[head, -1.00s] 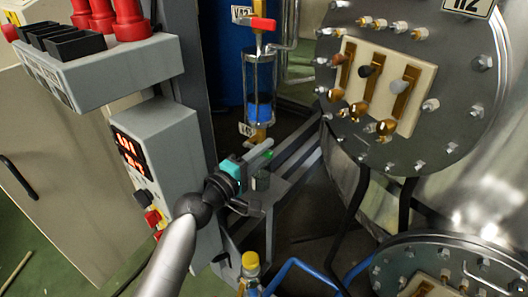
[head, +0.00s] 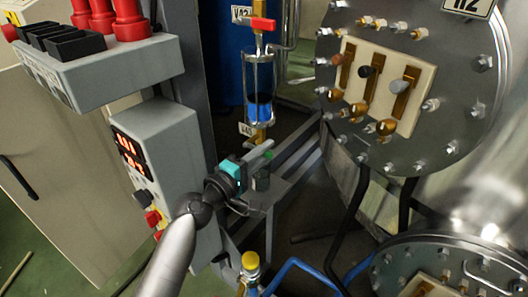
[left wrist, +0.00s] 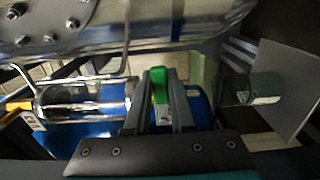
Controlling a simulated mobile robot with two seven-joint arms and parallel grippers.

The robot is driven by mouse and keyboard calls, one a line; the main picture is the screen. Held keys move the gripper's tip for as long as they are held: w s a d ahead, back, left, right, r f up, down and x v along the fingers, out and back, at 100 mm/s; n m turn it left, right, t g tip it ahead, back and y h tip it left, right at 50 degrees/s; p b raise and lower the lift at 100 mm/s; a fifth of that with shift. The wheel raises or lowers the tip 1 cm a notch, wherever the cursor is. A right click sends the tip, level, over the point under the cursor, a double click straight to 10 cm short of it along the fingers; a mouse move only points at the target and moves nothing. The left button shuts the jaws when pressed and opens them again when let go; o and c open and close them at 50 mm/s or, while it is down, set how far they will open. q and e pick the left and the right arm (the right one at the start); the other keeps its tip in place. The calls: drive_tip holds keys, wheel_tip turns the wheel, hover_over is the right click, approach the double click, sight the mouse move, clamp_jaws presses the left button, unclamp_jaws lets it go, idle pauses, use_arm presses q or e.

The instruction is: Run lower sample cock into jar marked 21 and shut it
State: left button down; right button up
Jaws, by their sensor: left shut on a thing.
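My left gripper (head: 264,153) is shut on the green handle (head: 268,154) of the lower cock, below the sight glass. The green handle also shows between the fingers in the left wrist view (left wrist: 160,90). The sight glass (head: 259,88) holds blue liquid and has a red-handled valve (head: 263,24) above it. A small glass jar (head: 261,181) stands just below the gripper; in the left wrist view the jar (left wrist: 262,88) is to the right of the fingers. Its marking is unreadable, and I cannot tell whether liquid is running. My right gripper is out of view.
A grey control box (head: 165,175) with red digits stands close left of my arm. A round bolted flange (head: 440,125) is at right. A yellow-capped bottle (head: 250,262) and blue pipe (head: 300,265) are below. A grey metal frame (head: 300,150) runs beside the gripper.

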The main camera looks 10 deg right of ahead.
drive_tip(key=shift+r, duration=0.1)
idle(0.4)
use_arm(q)
drive_tip(key=shift+r+n+p, duration=0.5)
drive_tip(key=shift+n+p, duration=0.4)
drive_tip(key=shift+w+a+r+n+p, duration=0.1)
drive_tip(key=shift+r+n+p, duration=0.1)
drive_tip(key=shift+n+p, duration=0.35)
drive_tip(key=shift+w+a+r+n+p, duration=0.1)
drive_tip(key=shift+r+n+p, duration=0.15)
drive_tip(key=shift+n, duration=0.5)
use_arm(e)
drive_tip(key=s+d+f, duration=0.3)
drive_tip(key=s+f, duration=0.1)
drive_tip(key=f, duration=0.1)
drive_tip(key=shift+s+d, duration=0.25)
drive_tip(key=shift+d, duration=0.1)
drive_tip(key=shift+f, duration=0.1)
use_arm(q)
drive_tip(key=c, duration=0.8)
unclamp_jaws()
drive_tip(key=shift+o, duration=0.2)
drive_tip(key=shift+s, duration=0.15)
